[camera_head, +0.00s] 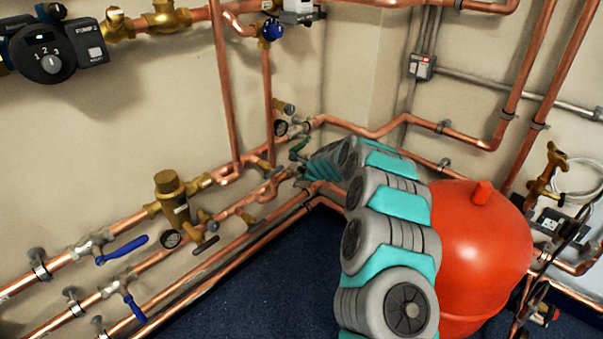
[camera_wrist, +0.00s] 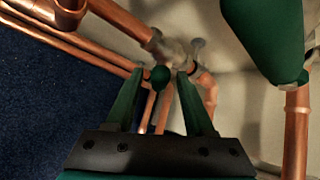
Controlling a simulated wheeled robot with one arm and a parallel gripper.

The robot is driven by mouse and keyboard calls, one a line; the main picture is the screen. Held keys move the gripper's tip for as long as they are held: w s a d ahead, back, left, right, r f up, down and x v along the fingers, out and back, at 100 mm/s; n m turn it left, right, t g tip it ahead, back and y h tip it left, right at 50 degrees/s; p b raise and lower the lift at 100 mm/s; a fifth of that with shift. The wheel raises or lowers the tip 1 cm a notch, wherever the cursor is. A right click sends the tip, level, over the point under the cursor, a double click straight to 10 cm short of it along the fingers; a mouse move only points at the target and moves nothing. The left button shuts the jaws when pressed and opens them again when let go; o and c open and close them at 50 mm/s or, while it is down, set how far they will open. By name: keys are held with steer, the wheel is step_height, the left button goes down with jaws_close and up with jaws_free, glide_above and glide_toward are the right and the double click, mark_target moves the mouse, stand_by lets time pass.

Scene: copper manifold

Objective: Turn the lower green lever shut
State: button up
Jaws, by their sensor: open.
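The lower green lever (camera_wrist: 160,77) shows in the wrist view as a small dark green rounded end below a grey metal valve (camera_wrist: 174,50). My gripper (camera_wrist: 160,85) is open, with its two green fingers on either side of the lever end and gaps showing on both sides. A second, larger green lever (camera_wrist: 264,35) hangs close to the camera at the upper right. In the head view a green lever (camera_head: 298,149) shows at the pipe corner, just left of my arm. My arm hides most of that corner, and the fingertips cannot be made out there.
Copper pipes (camera_wrist: 297,130) run close around the gripper. In the head view a red tank (camera_head: 480,250) stands right beside my arm. Blue-handled valves (camera_head: 122,249) and a brass valve (camera_head: 171,188) sit along the pipes at left. The blue floor (camera_head: 270,290) is open in front.

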steer(key=shift+v, duration=1.9)
